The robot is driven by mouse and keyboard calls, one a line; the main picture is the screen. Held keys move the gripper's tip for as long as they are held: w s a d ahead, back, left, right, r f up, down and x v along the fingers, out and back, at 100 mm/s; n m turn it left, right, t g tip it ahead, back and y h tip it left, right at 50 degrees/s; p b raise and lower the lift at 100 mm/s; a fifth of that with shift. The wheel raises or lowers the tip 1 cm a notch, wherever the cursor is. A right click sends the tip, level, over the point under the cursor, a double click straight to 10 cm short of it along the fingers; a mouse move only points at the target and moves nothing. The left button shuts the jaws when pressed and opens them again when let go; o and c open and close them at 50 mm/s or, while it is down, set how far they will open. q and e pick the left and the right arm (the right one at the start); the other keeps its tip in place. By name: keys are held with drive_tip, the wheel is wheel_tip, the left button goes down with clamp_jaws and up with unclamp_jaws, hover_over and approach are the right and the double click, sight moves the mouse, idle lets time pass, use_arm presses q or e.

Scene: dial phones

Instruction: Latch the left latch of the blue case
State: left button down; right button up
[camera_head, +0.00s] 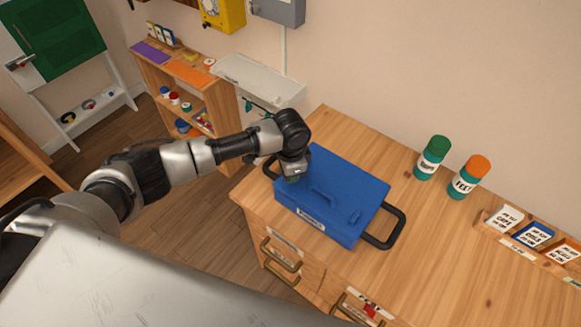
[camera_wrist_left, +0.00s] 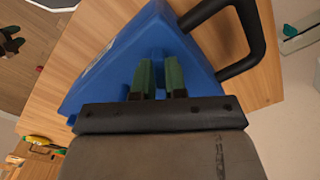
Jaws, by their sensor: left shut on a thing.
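In the left wrist view, the green fingers (camera_wrist_left: 159,76) are nearly together on a small blue piece (camera_wrist_left: 158,55) of the case, which appears to be the left latch. My right gripper is out of view.
Black bar handles stick out from the case's right end (camera_head: 397,229) and left end (camera_wrist_left: 245,38). Green-topped (camera_head: 432,158) and orange-topped (camera_head: 468,177) containers stand to the right. Labelled card boxes (camera_head: 532,236) line the right edge. The counter (camera_head: 440,265) in front of them is clear.

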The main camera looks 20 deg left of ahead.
use_arm(q)
drive_tip(key=m+p, duration=0.1)
drive_tip(key=m, duration=0.1)
drive_tip(key=shift+r+m, duration=0.15)
drive_tip(key=shift+m, duration=0.25)
drive_tip(key=m, duration=0.2)
drive_tip(key=shift+m+p, duration=0.35)
drive_tip(key=shift+m, duration=0.05)
drive_tip(key=m, duration=0.5)
drive_tip(key=shift+m, duration=0.3)
drive_tip(key=c, duration=1.2)
unclamp_jaws()
drive_tip(key=shift+o, duration=0.2)
wheel_tip(320, 180, up, 11)
drive_tip(key=b, duration=0.1)
drive_tip(key=shift+f, duration=0.2)
